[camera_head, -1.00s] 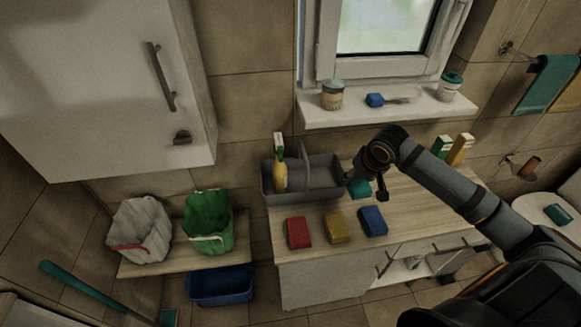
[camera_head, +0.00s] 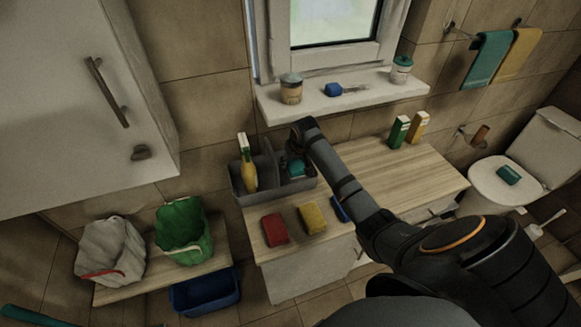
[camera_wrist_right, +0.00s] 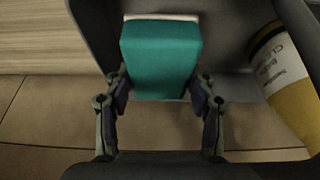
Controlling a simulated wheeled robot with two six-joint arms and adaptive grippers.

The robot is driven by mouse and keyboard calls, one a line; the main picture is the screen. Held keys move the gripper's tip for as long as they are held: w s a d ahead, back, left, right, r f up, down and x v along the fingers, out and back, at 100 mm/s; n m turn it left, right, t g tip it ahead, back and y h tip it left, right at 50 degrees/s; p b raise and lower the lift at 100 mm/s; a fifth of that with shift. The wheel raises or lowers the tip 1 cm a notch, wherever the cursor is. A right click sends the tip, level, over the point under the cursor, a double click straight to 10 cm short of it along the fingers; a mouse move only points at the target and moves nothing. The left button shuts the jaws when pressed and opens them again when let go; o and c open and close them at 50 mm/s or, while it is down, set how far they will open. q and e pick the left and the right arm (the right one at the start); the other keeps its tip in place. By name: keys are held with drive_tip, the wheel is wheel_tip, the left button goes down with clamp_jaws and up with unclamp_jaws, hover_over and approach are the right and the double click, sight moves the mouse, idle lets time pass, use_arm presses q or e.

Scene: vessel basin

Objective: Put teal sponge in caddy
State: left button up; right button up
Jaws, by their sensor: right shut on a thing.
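The grey caddy (camera_head: 256,197) stands at the left end of the wooden counter, with a divider down its middle. My right gripper (camera_head: 296,172) is at the caddy's right compartment, shut on the teal sponge (camera_head: 298,166). In the right wrist view the teal sponge (camera_wrist_right: 161,58) sits between the two fingers of the gripper (camera_wrist_right: 160,95), with grey caddy walls close around. I cannot tell whether the sponge touches the caddy floor. My left gripper is not in view.
Red (camera_head: 274,229) and yellow (camera_head: 312,218) sponges lie in front; a blue one (camera_head: 339,208) is partly behind my arm. Another teal block (camera_head: 508,174) lies on the toilet lid. The counter's right part (camera_head: 410,175) is mostly clear.

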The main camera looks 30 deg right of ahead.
sight(291, 167)
drive_tip(key=shift+w+f, duration=0.45)
drive_tip(key=shift+f, duration=0.1)
drive_tip(key=shift+w+f, duration=0.3)
drive_tip(key=shift+f, duration=0.05)
drive_tip(key=shift+w+a+f, duration=0.15)
drive_tip(key=shift+f, duration=0.05)
wheel_tip(291, 167, down, 2)
drive_tip(key=shift+f+p, duration=0.2)
drive_tip(key=shift+p, duration=0.4)
drive_tip(key=shift+f, duration=0.25)
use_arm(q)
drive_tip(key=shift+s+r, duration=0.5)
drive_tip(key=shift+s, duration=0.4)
use_arm(e)
drive_tip(key=shift+f, duration=0.1)
drive_tip(key=o, duration=0.9)
